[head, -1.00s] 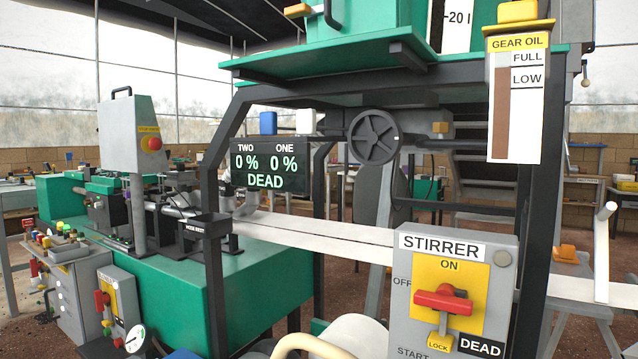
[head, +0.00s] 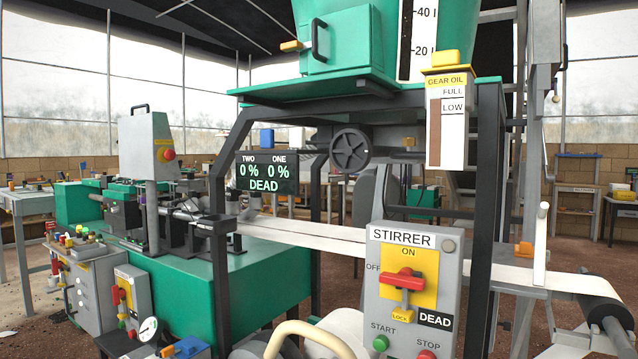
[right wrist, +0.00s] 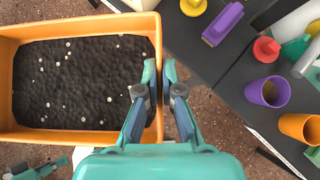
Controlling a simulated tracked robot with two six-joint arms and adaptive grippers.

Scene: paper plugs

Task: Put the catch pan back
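An orange pan (right wrist: 157,25), which I take to be the catch pan, fills the left of the right wrist view. It holds dark soil-like material with small pale bits. My right gripper (right wrist: 160,72) is at the pan's right wall, one finger inside and one outside. The fingers are close together and look shut on that wall. The head view shows neither the pan nor either gripper. My left gripper is not clearly visible in any view.
A stirrer panel (head: 414,240) stands in front of a green machine (head: 240,285) with a dark frame. A white strip (head: 320,237) runs to a roller at right. A dark table (right wrist: 235,95) with cups lies right of the pan. Brown floor shows between them.

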